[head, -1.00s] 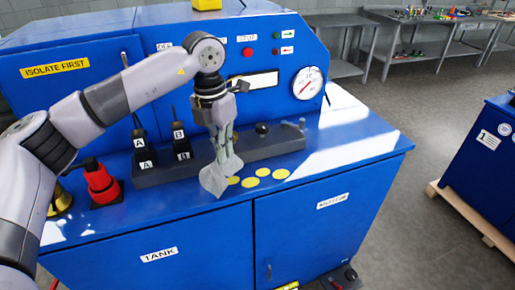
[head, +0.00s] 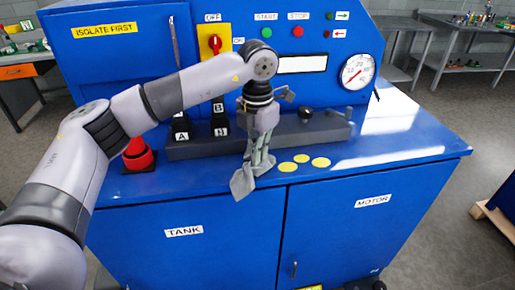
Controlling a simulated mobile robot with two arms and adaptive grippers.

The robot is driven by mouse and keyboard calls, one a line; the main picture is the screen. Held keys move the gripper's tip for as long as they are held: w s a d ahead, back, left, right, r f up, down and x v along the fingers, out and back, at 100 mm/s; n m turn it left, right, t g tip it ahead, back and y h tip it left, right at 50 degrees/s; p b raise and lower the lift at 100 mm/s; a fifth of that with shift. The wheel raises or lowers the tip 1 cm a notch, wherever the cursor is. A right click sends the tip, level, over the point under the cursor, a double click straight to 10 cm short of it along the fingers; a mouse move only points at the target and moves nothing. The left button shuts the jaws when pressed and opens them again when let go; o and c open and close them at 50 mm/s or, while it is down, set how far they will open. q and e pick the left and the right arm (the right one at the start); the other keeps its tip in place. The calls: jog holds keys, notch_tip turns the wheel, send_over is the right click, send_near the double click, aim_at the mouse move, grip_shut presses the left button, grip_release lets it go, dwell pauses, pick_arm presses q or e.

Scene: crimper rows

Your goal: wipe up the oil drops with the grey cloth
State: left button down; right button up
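My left gripper (head: 260,154) points down at the front of the blue machine's top and is shut on the grey cloth (head: 242,183). The cloth hangs from the fingertips at the front edge of the top; I cannot tell whether it touches the surface. Three flat yellow oil drops show just right of the cloth: a near one (head: 287,168), a middle one (head: 302,158) and a right one (head: 320,162). The surface behind the cloth and fingers is hidden. My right gripper is not in view.
A dark rail (head: 325,132) with black plugs and a knob runs behind the drops. A red connector (head: 137,155) stands at the left. The panel behind carries a pressure gauge (head: 357,72) and a red-yellow switch (head: 214,43). The top's right end is clear.

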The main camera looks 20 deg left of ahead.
aim_at(257, 169)
pick_arm(q)
jog(key=c, duration=2.3)
grip_release()
jog(key=o, duration=1.5)
jog(key=shift+f, duration=0.2)
jog(key=shift+f+b, duration=1)
jog(key=shift+f, duration=0.25)
jog(key=shift+c, duration=0.6)
jog(key=shift+s+f, duration=0.15)
jog(key=shift+s, duration=0.1)
grip_shut()
